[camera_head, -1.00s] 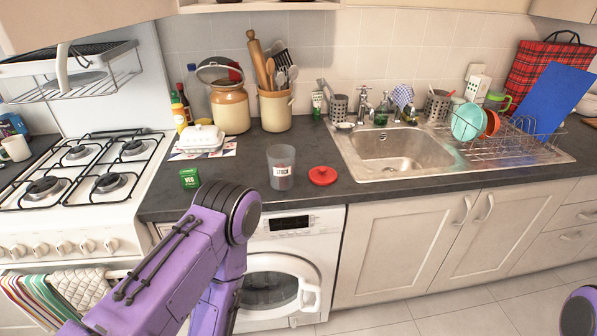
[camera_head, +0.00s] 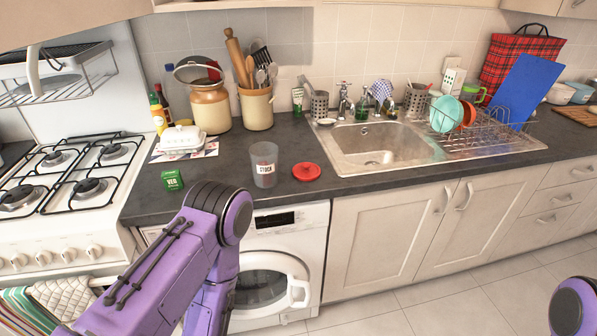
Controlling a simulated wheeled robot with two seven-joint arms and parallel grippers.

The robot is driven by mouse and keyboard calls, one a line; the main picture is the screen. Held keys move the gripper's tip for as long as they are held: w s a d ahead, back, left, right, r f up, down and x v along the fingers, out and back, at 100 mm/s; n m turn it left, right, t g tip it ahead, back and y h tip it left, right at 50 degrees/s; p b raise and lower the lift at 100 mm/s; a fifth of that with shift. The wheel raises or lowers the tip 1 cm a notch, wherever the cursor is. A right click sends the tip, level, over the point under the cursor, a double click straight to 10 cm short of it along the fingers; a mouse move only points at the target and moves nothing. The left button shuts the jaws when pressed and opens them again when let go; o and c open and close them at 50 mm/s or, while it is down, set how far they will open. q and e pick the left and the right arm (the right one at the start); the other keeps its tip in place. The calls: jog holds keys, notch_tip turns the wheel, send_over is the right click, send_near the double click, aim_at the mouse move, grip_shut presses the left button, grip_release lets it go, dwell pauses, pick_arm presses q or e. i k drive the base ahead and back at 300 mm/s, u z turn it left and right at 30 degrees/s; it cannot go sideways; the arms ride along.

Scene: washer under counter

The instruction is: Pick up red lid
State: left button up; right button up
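The red lid (camera_head: 306,171) is a small round lid with a knob on top. It lies flat on the dark counter, between the clear container and the sink. The clear container (camera_head: 264,166) with a "STOCK" label stands open just left of the lid, apart from it. My purple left arm reaches in from the lower left, with its elbow in front of the counter edge. Its gripper is not visible. Only a rounded purple part of my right arm shows at the lower right edge, and its gripper is out of view.
The counter (camera_head: 345,187) is clear around the lid. A green box (camera_head: 172,180) and a white butter dish (camera_head: 181,139) lie to the left. The sink (camera_head: 380,145) is to the right. A washing machine (camera_head: 275,265) is below, and a gas hob (camera_head: 70,175) stands far left.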

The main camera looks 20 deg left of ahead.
aim_at(303, 170)
jog(key=z, duration=0.4)
jog(key=k, duration=0.5)
jog(key=z, duration=0.75)
jog(key=i, duration=1.05)
jog(key=u, duration=0.75)
jog(key=i, duration=0.7)
jog(key=u, duration=0.85)
